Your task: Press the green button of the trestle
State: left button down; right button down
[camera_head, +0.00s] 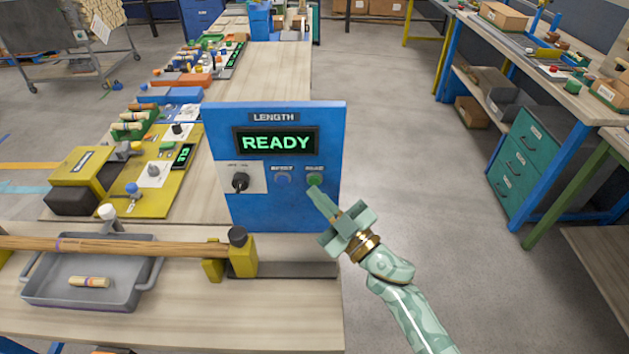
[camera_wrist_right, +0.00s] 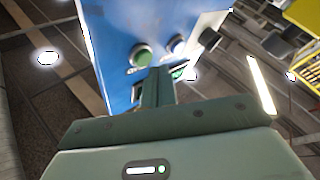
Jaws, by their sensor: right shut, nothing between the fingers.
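A blue upright panel (camera_head: 216,132) labelled LENGTH stands on the wooden table, with a lit display (camera_head: 276,142) reading READY. The green button (camera_head: 314,180) is at its lower right. A blue button (camera_head: 282,178) and a black knob (camera_head: 240,181) sit to its left. My right gripper (camera_head: 315,190) is shut and empty, its fingertips at the lower edge of the green button. In the right wrist view the closed fingers (camera_wrist_right: 158,78) point at the panel, close beside the green button (camera_wrist_right: 141,57). I cannot tell whether they touch it. My left gripper is not in view.
A long wooden rod (camera_head: 150,247) lies across yellow supports (camera_head: 243,260) in front of the panel. A grey tray (camera_head: 60,296) below it holds a short turned piece (camera_head: 89,282). Yellow fixtures (camera_head: 160,192) stand to the left.

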jog(key=shift+w, duration=0.35)
jog(key=shift+w, duration=0.35)
dwell(0.6)
jog(key=shift+s, duration=0.1)
jog(key=shift+s+p, duration=0.35)
jog(key=shift+s, duration=0.35)
jog(key=s+p, duration=0.2)
jog(key=s, duration=0.3)
dwell(0.4)
dwell(0.6)
